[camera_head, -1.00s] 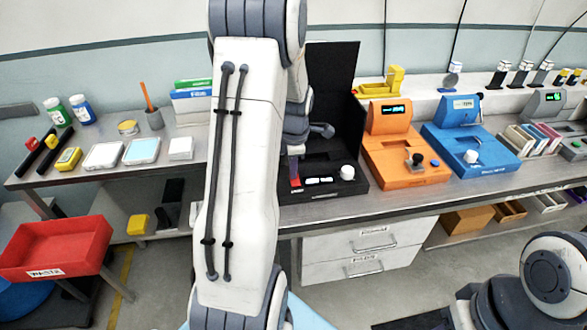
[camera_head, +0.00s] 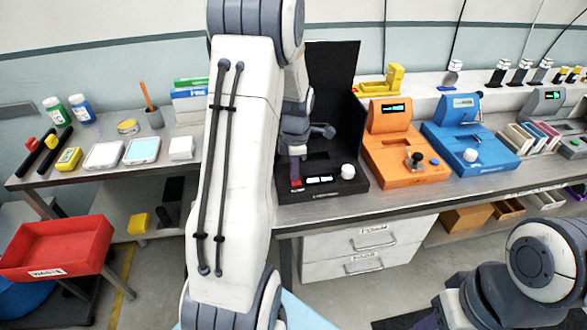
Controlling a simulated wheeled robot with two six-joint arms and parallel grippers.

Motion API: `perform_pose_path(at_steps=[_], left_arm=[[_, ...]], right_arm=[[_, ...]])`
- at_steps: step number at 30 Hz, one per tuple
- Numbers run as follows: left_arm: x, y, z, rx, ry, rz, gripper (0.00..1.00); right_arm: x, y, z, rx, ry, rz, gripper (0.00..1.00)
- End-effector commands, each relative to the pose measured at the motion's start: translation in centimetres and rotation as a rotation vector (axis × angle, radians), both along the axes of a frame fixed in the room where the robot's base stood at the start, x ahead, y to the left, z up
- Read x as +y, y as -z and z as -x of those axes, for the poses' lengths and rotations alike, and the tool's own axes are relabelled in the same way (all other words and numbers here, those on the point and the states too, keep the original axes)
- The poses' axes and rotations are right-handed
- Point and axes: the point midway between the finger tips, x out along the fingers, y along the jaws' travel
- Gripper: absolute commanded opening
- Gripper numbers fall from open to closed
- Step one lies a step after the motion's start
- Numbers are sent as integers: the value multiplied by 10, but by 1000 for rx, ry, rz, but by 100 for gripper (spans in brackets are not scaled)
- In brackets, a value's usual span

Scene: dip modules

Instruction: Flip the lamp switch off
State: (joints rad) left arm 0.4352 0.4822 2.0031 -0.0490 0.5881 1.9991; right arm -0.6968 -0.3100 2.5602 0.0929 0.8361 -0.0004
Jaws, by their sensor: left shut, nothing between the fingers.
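A black station (camera_head: 325,189) with a tall black back panel (camera_head: 332,80) stands on the bench. It has a white knob, small white lit marks, and a small red part (camera_head: 296,183) at its front left, which looks like a switch. Whether it is the lamp switch, and its position, I cannot tell. My left arm crosses the middle of the view. Its left gripper (camera_head: 294,168) points down over the left of this station, shut and empty, just above or against the red part. Contact is unclear. My right gripper is not in view.
An orange station (camera_head: 405,170) and a blue station (camera_head: 483,150) stand to the right. A red bin (camera_head: 60,248) stands at lower left. My right arm shows at lower right.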

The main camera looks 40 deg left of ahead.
Motion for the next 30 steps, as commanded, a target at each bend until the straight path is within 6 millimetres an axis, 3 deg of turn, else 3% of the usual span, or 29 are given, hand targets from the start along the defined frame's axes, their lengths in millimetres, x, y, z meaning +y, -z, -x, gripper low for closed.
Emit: perform_pose_path(at_steps=[17, 24, 26, 30], left_arm=[[-4, -10, 6, 1, -2, 0, 0], [-4, -50, 10, 3, -8, 1, 0], [-4, -56, 10, -4, -8, -2, 0], [-8, -89, 13, -4, -7, -2, 0]], right_arm=[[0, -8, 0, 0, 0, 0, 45], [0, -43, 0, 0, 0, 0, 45], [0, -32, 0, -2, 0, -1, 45], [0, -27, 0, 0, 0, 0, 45]])
